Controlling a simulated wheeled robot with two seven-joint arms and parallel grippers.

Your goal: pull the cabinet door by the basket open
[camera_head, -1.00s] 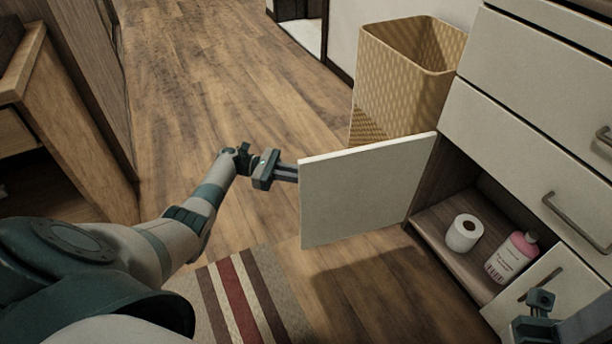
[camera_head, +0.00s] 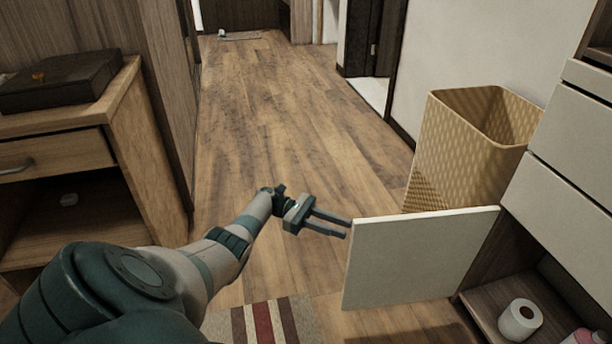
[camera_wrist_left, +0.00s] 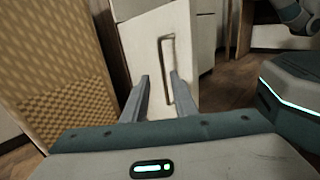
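The cabinet door (camera_head: 420,262) by the basket is a pale panel. It stands swung out from the cabinet, with the interior showing at its right. My left gripper (camera_head: 347,229) is at the door's left, free edge in the head view. Its two fingers are apart, so it is open. In the left wrist view the fingers (camera_wrist_left: 160,92) point at the door front, and its grey handle (camera_wrist_left: 165,60) shows between and beyond the tips, apparently not gripped. Whether a finger touches the door I cannot tell. My right gripper is out of view.
The woven basket (camera_head: 468,150) stands right behind the door. A toilet roll (camera_head: 519,320) and part of a pink bottle (camera_head: 582,338) are in the cabinet. A wooden side cabinet (camera_head: 140,150) is at left. A striped rug (camera_head: 262,322) lies below. The floor (camera_head: 290,110) ahead is clear.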

